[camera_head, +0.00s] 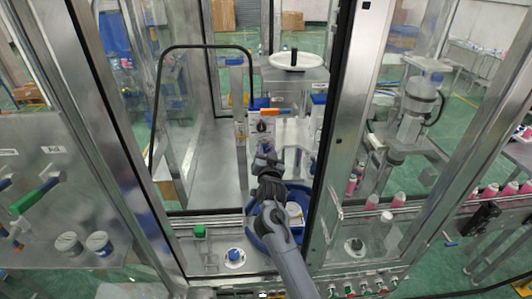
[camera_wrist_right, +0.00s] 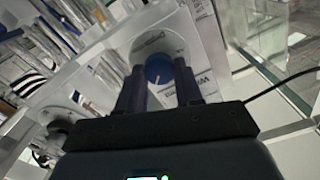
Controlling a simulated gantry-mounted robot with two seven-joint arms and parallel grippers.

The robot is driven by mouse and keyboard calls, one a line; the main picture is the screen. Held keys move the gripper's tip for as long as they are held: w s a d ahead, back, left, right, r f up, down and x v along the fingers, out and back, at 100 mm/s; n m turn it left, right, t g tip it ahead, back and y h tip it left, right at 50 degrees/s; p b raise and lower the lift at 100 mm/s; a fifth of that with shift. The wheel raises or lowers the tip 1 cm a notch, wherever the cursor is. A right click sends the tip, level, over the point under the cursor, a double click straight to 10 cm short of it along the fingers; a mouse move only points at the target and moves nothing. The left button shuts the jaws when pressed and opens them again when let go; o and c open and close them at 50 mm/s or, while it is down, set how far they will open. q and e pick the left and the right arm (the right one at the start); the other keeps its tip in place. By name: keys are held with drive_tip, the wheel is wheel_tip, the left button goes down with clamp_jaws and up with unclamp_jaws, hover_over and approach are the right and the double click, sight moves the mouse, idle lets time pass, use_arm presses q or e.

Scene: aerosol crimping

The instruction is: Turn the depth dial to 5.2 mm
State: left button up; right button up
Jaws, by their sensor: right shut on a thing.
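The depth dial is a blue round knob (camera_wrist_right: 158,69) with a white pointer line, on a pale round scale plate (camera_wrist_right: 150,49) in the right wrist view. The scale's numbers are too small to read, so its setting cannot be told. My right gripper (camera_wrist_right: 160,88) has one finger on each side of the knob and is shut on it. In the head view my right gripper (camera_head: 264,162) reaches into the machine through the front opening; the knob is mostly hidden there by the gripper. My left gripper is not in view.
A panel with a black knob (camera_head: 262,127) stands just behind my right gripper. A white handwheel (camera_head: 294,61) is farther back. Metal posts and clear doors frame the opening; pink cans (camera_head: 398,200) stand at the right.

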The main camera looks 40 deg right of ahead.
drive_tip(key=o, duration=1)
drive_tip(key=shift+o, duration=0.2)
drive_tip(key=shift+s+a, duration=0.1)
drive_tip(key=shift+s, duration=0.05)
drive_tip(key=b+v, duration=0.2)
drive_tip(key=v, duration=0.8)
drive_tip(key=shift+s+a, duration=0.2)
